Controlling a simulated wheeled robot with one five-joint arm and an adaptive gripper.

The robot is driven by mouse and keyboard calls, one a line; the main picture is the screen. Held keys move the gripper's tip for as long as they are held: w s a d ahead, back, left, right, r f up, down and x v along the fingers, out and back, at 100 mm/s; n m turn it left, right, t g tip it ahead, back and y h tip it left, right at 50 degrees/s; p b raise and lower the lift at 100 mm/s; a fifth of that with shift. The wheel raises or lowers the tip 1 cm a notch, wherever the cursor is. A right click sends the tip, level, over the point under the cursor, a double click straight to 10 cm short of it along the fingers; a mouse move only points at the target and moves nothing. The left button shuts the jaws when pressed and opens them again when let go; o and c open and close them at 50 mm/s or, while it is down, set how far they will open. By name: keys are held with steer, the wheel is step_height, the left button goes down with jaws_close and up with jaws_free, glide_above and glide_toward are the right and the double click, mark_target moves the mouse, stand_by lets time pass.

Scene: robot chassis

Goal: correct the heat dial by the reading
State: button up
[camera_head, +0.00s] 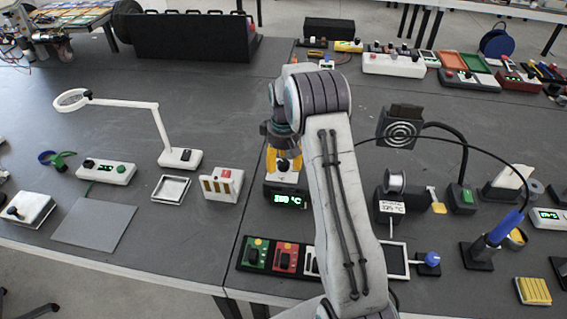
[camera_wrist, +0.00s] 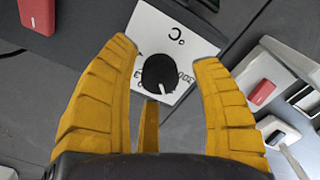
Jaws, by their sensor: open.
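The heat station (camera_head: 287,198) stands left of my arm, with green digits and "°C" on its dark front; the number is too small to read surely. In the wrist view its black round dial (camera_wrist: 158,73) has a white pointer mark towards the lower right. The white scale plate (camera_wrist: 180,38) around it shows "°C" and a partly hidden "300". My gripper (camera_head: 286,163) is above the station. In the wrist view its yellow fingers (camera_wrist: 163,55) are open, one on each side of the dial, with gaps visible. A small card (camera_head: 391,207) reads about "325 °C".
A solder spool (camera_head: 396,182) stands behind the card. A blue-handled iron in its stand (camera_head: 477,255) and a fume fan (camera_head: 399,134) are on the right. A white switch box (camera_head: 222,185) is close on the left. A row of coloured switches (camera_head: 268,256) lies in front.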

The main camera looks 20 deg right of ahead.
mark_target(283, 162)
step_height(283, 162, up, 12)
steer(key=shift+f, duration=0.25)
stand_by(0.3)
stand_by(0.5)
